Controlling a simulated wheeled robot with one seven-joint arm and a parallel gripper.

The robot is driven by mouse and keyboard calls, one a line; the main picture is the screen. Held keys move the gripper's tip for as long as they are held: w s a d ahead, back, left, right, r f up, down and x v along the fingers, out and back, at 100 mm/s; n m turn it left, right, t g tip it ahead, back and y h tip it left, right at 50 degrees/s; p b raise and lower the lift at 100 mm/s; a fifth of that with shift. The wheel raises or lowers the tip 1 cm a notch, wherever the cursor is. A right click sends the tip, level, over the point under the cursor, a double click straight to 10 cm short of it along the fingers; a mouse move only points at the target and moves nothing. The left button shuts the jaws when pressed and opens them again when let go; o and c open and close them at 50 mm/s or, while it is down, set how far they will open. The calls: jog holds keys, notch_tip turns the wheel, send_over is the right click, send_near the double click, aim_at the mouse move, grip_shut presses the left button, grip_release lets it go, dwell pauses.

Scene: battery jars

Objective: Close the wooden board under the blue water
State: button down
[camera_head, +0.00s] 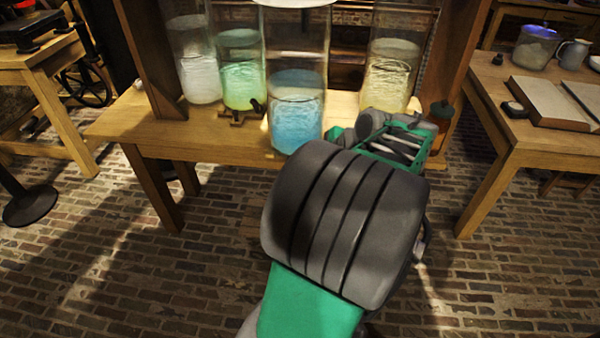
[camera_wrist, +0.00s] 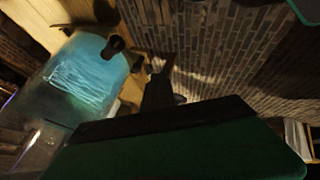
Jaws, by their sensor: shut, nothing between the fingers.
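The glass jar of blue water (camera_head: 297,112) stands on the front part of the wooden table (camera_head: 150,118), near its front edge. It also shows at the left of the wrist view (camera_wrist: 82,75), close by, with a dark round knob or spout (camera_wrist: 115,45) at its side. My gripper (camera_wrist: 160,92) is a dark shape in the wrist view, to the right of the jar and apart from it; it is shut and empty. In the head view my arm hides the table's front right part and the fingertips. I cannot make out a separate board under the jar.
Jars of white (camera_head: 200,78), green (camera_head: 241,85) and yellow liquid (camera_head: 389,80) stand behind. The brick floor (camera_head: 130,270) in front is clear.

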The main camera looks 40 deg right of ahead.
jog(key=w+d+f, duration=0.2)
jog(key=w+f, duration=0.5)
jog(key=w, duration=0.2)
jog(key=shift+b, duration=0.45)
